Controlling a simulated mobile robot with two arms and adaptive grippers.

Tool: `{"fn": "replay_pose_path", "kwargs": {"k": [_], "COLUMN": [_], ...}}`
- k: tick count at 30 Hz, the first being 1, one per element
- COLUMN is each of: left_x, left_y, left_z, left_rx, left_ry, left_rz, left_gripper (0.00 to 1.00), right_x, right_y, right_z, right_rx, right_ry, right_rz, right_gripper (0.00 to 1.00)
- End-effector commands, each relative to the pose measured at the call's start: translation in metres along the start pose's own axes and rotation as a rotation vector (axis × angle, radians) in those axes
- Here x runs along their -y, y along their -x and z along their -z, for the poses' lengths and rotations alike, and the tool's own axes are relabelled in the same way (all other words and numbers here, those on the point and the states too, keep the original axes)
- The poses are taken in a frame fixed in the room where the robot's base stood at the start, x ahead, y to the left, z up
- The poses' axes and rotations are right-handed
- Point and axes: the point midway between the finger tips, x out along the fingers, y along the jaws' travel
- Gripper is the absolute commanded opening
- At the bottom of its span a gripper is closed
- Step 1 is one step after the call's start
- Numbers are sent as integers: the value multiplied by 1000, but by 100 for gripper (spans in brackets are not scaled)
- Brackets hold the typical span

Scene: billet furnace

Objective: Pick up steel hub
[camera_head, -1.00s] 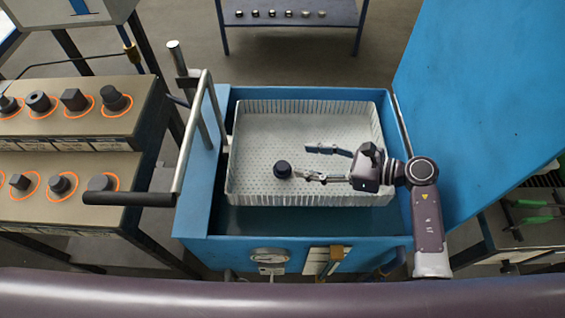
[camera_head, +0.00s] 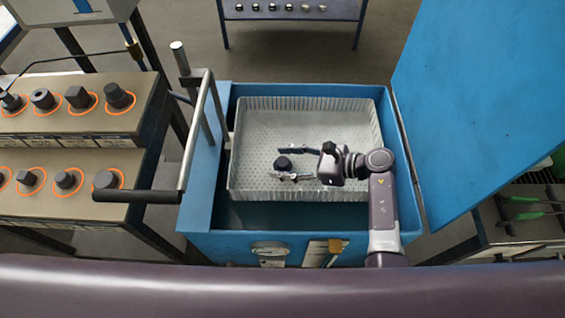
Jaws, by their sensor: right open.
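A small dark round part, seemingly the steel hub (camera_head: 283,163), sits in the white perforated basket (camera_head: 255,135) inside the blue tank. My right gripper (camera_head: 285,163) reaches in from the right. It is open, with one finger on the far side of the hub and the other on the near side. The hub lies between the fingertips; I cannot tell whether they touch it. My left gripper is not in view.
The blue tank (camera_head: 205,200) has a raised lid (camera_head: 480,100) at the right and a black-gripped handle (camera_head: 137,196) at the left. A rack (camera_head: 75,150) with several dark parts stands left. The rest of the basket floor is clear.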

Motion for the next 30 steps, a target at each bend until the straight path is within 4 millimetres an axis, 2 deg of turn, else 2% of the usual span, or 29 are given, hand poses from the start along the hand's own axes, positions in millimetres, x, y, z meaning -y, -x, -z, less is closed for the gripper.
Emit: {"fn": "replay_pose_path", "kwargs": {"k": [3, 16, 25, 30], "left_x": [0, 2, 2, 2], "left_y": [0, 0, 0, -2], "left_z": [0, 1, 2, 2], "left_rx": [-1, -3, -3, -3], "left_ry": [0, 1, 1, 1], "left_rz": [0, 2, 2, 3], "left_gripper": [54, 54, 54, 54], "right_x": [0, 0, 1, 1], "right_y": [0, 0, 1, 8], "right_z": [0, 0, -3, -19], "right_rx": [0, 1, 3, 3], "right_ry": [0, -1, 1, 6], "right_rz": [0, 0, 1, 2], "right_gripper": [47, 0, 0, 0]}}
